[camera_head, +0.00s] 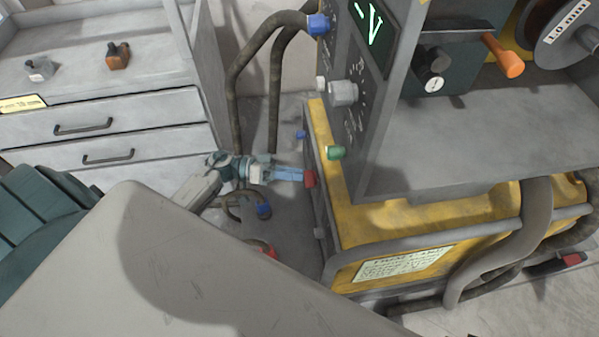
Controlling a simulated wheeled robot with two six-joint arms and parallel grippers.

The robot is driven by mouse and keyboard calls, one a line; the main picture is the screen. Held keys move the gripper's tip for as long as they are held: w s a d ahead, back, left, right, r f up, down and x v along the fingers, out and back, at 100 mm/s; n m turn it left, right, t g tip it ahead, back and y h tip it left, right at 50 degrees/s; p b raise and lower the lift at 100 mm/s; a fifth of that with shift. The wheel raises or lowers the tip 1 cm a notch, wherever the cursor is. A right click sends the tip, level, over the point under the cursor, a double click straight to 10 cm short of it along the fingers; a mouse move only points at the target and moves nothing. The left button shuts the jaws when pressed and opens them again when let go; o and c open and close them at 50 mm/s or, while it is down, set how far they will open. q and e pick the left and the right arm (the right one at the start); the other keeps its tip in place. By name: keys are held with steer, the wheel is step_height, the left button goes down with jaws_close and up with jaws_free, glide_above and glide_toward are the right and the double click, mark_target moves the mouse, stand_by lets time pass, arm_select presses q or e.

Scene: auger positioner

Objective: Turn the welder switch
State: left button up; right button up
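The welder (400,225) is a yellow and grey machine right of centre, with its front panel facing left. A small red switch (310,178) sticks out from that panel. My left gripper (298,175) has pale blue fingers and comes in from the left, level with the red switch. Its fingertips are at the switch or just short of it; I cannot tell whether they touch. The fingers lie close together, and the gap between them is too small to make out. My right gripper is not in view.
A control panel with a grey knob (343,93), a green knob (335,153) and a lit green display (373,22) overhangs the welder. Dark hoses (236,95) hang behind my gripper. A grey drawer cabinet (110,120) stands at the left. A large grey surface (150,270) fills the foreground.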

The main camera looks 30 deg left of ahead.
arm_select(q)
steer(key=shift+x, duration=0.75)
jaws_close()
